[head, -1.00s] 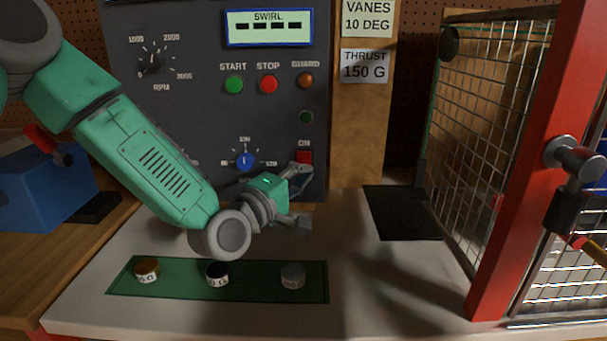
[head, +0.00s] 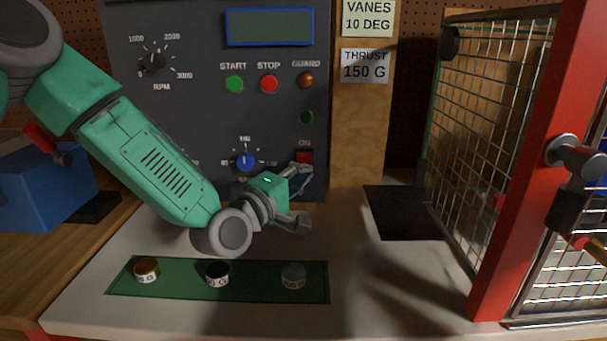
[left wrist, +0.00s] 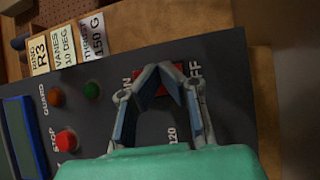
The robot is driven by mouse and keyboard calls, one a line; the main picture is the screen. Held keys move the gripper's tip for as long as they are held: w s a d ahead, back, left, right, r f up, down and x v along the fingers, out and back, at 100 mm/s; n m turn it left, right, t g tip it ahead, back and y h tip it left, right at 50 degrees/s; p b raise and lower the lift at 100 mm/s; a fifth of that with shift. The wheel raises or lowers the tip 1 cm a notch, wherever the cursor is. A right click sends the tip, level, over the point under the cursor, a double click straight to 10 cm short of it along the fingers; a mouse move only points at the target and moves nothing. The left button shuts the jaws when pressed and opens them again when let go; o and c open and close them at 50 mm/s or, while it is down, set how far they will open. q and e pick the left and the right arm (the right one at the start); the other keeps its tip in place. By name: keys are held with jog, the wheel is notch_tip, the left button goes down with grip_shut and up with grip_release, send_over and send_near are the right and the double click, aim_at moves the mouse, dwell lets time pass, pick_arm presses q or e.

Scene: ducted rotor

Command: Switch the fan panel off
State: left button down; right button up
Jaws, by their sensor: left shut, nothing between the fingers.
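The fan panel (head: 205,120) is a dark grey upright face with a display (head: 270,28), which is blank and unlit. A red rocker switch (head: 304,157) sits low on its right side; in the left wrist view the switch (left wrist: 171,72) lies between ON and OFF lettering. My left gripper (head: 300,172) is shut and empty, its fingertips at the switch. In the left wrist view the fingertips (left wrist: 159,71) meet over the switch and hide part of it; contact is hard to tell. My right gripper is not in view.
A green START button (head: 234,84), a red STOP button (head: 269,84) and a blue knob (head: 245,162) are on the panel. Several small weights lie on a green mat (head: 255,290). A red-framed mesh cage (head: 535,170) stands at right.

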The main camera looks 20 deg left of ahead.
pick_arm(q)
jog(key=shift+s+r, duration=0.1)
jog(key=shift+s+d+r, duration=0.1)
jog(key=shift+s+r, duration=0.2)
jog(key=shift+s, duration=0.35)
jog(key=shift+s+p, duration=0.1)
jog(key=shift+p, duration=0.2)
jog(key=s, duration=0.1)
jog(key=s+d+r+p, duration=0.1)
jog(key=s+r, duration=0.1)
jog(key=s, duration=0.1)
jog(key=shift+s+d, duration=0.1)
jog(key=shift+d, duration=0.05)
jog(key=shift+r, duration=0.1)
